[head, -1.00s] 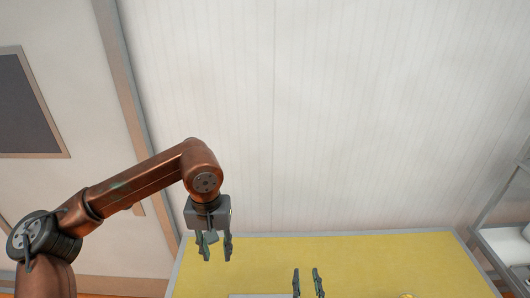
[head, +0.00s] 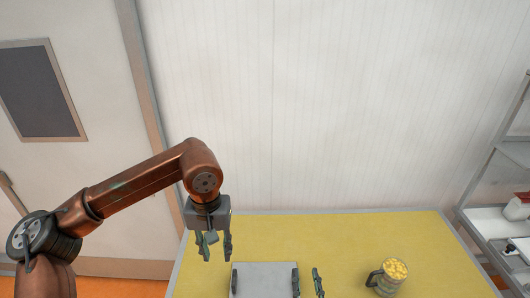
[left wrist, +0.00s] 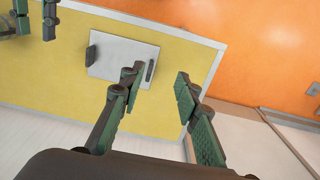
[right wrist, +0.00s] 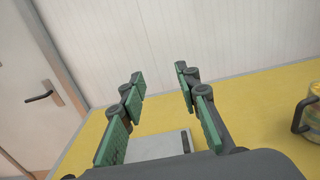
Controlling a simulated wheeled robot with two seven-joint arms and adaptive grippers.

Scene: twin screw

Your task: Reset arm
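My left gripper (head: 213,250) hangs with its fingers down at the left part of the yellow table (head: 340,235). It is open and empty; its parted fingers also show in the left wrist view (left wrist: 158,80). My right gripper (head: 307,281) shows only its fingertips at the bottom of the head view. It is open and empty, with a wide gap between its fingers in the right wrist view (right wrist: 158,78). A flat white tray (head: 265,277) with dark handles lies on the table between and below the grippers, apart from both.
A mug (head: 388,277) filled with yellow bits stands on the table to the right. A grey shelf (head: 497,222) holding small items stands past the right edge. A white wall is behind, and a door (head: 100,190) is at the left. The table's back half is clear.

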